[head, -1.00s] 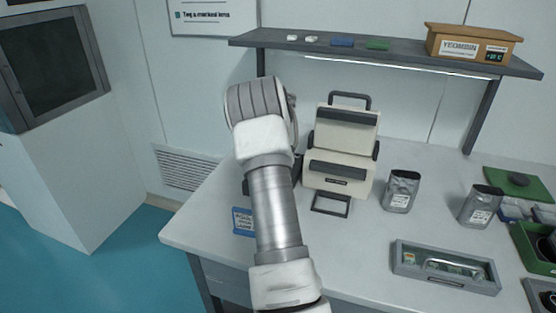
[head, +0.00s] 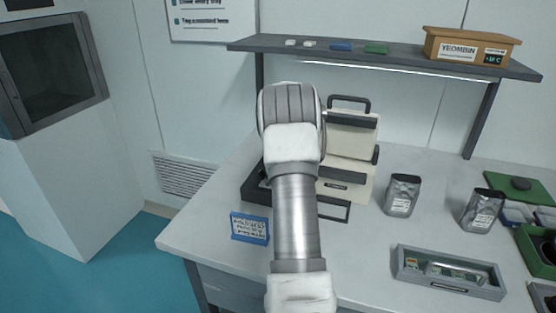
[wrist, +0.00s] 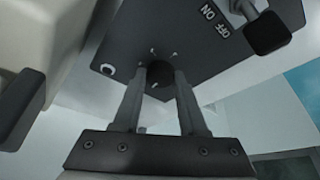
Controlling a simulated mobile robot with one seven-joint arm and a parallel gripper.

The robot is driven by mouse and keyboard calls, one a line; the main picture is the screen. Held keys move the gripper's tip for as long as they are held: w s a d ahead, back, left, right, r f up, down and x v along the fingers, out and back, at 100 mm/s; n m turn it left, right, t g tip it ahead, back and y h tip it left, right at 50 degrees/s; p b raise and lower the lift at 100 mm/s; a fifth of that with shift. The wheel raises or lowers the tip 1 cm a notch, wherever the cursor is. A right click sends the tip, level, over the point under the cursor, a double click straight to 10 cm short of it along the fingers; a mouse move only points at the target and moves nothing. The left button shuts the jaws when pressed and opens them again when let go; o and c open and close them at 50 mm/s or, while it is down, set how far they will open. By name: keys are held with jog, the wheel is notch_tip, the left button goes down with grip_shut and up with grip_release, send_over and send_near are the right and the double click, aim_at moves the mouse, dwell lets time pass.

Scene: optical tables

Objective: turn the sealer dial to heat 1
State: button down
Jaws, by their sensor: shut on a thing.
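The sealer dial (wrist: 160,73) is a small dark round knob on a dark panel (wrist: 205,45), with a few pale marks around it. My gripper (wrist: 160,84) is shut on the dial, one finger on each side. Which mark the dial points at cannot be told. The cream sealer (head: 349,138) with black handles stands on the table in the head view. There my arm hides the dial and my gripper, and covers the sealer's left part. A black switch (wrist: 267,33) sits beside the ON/OFF lettering on the panel.
Silver pouches (head: 402,195) and a grey tray (head: 449,272) stand to the right. A shelf (head: 400,62) with a wooden box (head: 472,48) runs above the sealer.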

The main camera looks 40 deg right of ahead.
jog(key=shift+c, duration=2.2)
grip_release()
jog(key=p+v, duration=0.1)
jog(key=v, duration=1.6)
jog(key=shift+r, duration=0.2)
